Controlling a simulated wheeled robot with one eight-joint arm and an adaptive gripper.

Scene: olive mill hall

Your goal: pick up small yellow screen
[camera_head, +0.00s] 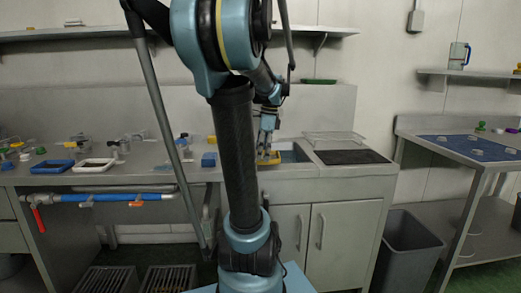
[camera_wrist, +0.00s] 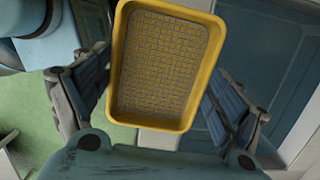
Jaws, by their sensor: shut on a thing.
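The small yellow screen (camera_wrist: 165,60) is a rectangular yellow frame with a grey woven mesh. It fills the upper middle of the wrist view, between the two dark finger pads. My gripper (camera_wrist: 162,95) is shut on it. In the head view, my gripper (camera_head: 267,150) is over the counter by the sink, and the yellow screen (camera_head: 271,161) shows as a small yellow patch at the fingertips. My arm hides part of the counter there. The wrist view shows green floor and the dark blue-grey basin below the screen, so it is held near the counter's front edge.
The sink basin (camera_head: 293,155) lies just right of my gripper, with a dark mat (camera_head: 352,157) beyond. A grey bin (camera_head: 405,240) stands on the floor at right.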

